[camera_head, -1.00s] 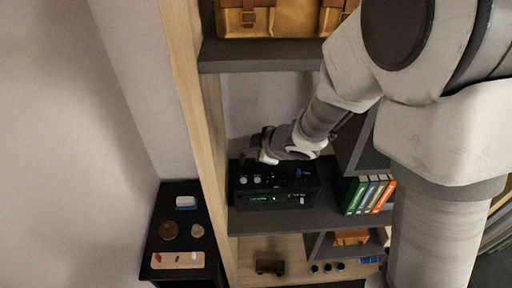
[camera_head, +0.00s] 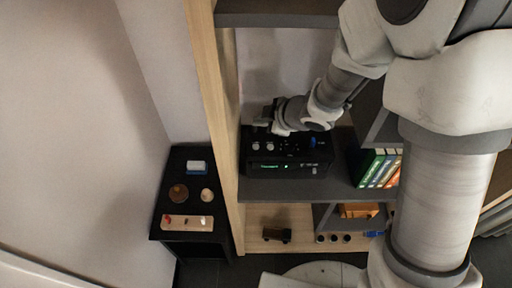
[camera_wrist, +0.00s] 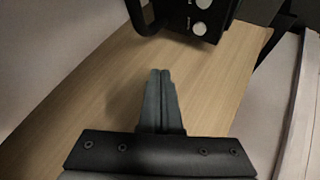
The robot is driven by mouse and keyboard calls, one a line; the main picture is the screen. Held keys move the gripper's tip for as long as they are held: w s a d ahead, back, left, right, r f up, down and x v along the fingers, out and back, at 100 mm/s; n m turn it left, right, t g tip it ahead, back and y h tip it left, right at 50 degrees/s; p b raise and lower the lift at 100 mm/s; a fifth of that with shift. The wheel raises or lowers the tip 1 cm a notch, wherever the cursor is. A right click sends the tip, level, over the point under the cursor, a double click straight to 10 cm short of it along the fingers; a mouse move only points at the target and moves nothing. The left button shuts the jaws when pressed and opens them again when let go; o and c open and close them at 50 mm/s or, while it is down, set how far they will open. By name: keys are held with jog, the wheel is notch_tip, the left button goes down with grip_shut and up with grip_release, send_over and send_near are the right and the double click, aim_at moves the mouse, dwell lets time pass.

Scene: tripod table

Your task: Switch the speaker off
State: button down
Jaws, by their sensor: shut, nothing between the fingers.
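The speaker (camera_head: 262,165) is a black box on the middle shelf, with knobs on its top and a lit green display on its front. In the wrist view a corner of the speaker (camera_wrist: 207,38) shows at the top, with two pale round knobs. My gripper (camera_head: 262,124) is at the speaker's upper left in the head view, near the wooden side panel. In the wrist view my gripper (camera_wrist: 158,73) has its fingers together and empty, in front of the wooden panel and apart from the speaker's knobs.
The wooden side panel (camera_head: 228,110) stands close to the speaker's left. Books (camera_head: 376,168) stand to its right on the shelf (camera_head: 290,190). A small black table (camera_head: 172,204) with several small items stands at the left. A toy truck (camera_head: 277,235) is below.

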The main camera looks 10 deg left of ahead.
notch_tip(320, 180, down, 8)
jog(key=b, duration=0.6)
jog(key=shift+r, duration=0.25)
dwell(1.4)
jog(key=shift+f+b, duration=0.45)
jog(key=shift+b, duration=0.05)
jog(key=shift+f+b, duration=0.3)
jog(key=shift+f, duration=0.05)
dwell(0.5)
jog(key=shift+r, duration=0.15)
jog(key=shift+r+p, duration=0.65)
jog(key=shift+p, duration=0.15)
notch_tip(320, 180, up, 5)
jog(key=p, duration=0.5)
